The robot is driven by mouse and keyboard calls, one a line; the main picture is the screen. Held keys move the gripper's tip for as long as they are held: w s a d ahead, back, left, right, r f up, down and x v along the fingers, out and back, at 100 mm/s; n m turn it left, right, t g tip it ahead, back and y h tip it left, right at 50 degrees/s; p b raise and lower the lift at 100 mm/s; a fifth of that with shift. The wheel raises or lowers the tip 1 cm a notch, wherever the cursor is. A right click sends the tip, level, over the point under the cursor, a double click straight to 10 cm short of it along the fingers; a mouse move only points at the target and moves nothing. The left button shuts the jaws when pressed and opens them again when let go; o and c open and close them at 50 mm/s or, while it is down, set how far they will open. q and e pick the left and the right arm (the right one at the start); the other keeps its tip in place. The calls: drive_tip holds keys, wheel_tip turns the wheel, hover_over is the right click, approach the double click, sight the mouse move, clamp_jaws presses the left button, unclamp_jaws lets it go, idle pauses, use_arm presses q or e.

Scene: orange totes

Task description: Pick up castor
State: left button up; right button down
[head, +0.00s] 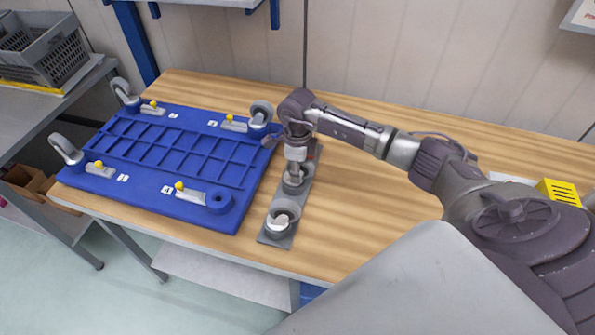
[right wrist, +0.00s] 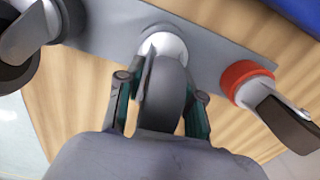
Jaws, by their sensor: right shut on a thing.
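My right gripper (head: 296,166) reaches down over a grey strip plate (head: 269,234) on the wooden table. It is shut on a castor (head: 292,184) in the middle of the strip. In the right wrist view, the gripper's fingers (right wrist: 162,88) stand on both sides of this castor's grey wheel (right wrist: 170,105). Its pale round base (right wrist: 165,43) is at the strip. A second castor (head: 283,217) sits at the strip's near end. A castor with a red base (right wrist: 248,82) is on the other side, mostly hidden behind my gripper in the head view. My left gripper is not in view.
A blue ribbed platform (head: 165,148) lies left of the strip, with castors at three corners and an empty round socket (head: 219,201) at its near right corner. A yellow block (head: 560,193) is at far right. The table right of the strip is clear.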

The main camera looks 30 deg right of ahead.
drive_tip(key=shift+w+r, duration=0.1)
drive_tip(key=shift+r, duration=0.1)
drive_tip(key=shift+r+b, duration=0.3)
drive_tip(key=r+b, duration=0.1)
drive_tip(key=r, duration=0.2)
drive_tip(key=shift+s+r+b, duration=0.2)
drive_tip(key=shift+s+b, duration=0.2)
drive_tip(key=s+r+b, duration=0.3)
drive_tip(key=s+r, duration=0.3)
drive_tip(key=s, duration=0.5)
drive_tip(key=shift+a+r, duration=0.35)
drive_tip(key=shift+a, duration=0.05)
